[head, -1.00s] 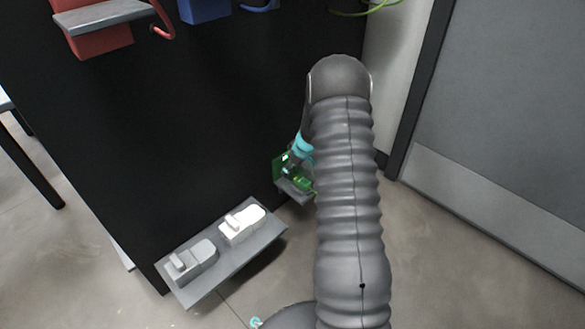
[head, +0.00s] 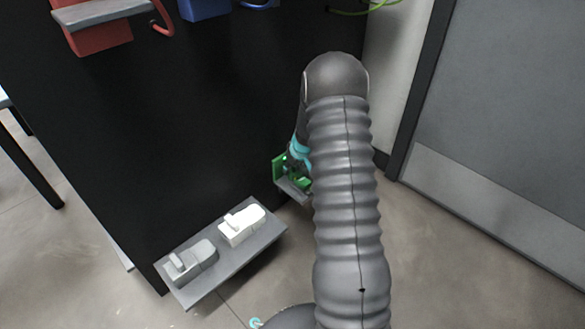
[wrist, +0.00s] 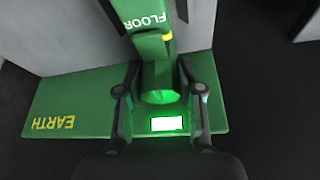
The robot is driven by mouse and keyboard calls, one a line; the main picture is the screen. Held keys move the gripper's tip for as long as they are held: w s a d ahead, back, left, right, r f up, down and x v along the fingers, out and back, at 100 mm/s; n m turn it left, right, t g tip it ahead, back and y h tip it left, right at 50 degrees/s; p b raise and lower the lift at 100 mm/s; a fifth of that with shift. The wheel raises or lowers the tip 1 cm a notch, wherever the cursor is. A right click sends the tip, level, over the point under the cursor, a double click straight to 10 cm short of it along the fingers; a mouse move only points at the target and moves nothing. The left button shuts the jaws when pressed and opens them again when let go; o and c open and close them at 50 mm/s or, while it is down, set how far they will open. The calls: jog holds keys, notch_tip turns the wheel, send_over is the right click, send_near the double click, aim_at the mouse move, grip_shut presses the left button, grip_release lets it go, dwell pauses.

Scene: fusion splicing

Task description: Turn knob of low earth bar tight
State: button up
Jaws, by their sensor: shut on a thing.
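The low earth bar (wrist: 70,98) is a green plate in the wrist view, with yellow EARTH lettering at its left. A green upright piece marked FLOOR (wrist: 147,18) rises from it, with a small yellow band. A rounded green knob (wrist: 160,97) sits between the fingers of my gripper (wrist: 160,110), which is shut on it. A bright lit rectangle (wrist: 167,123) glows just below the knob. In the head view the green earth bar (head: 279,167) shows low on the black panel, partly hidden by my arm and wrist.
A grey shelf (head: 213,276) on the panel's lower edge holds a white device (head: 242,225) and a grey device (head: 192,262). Red (head: 98,40) and blue (head: 203,8) boxes are higher up. A grey door (head: 500,110) stands at right, with open floor before it.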

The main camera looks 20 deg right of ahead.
aim_at(299, 177)
dwell(0.3)
jog(key=o, duration=1.2)
jog(key=shift+c, duration=0.2)
jog(key=v, duration=1.2)
jog(key=shift+m, duration=0.3)
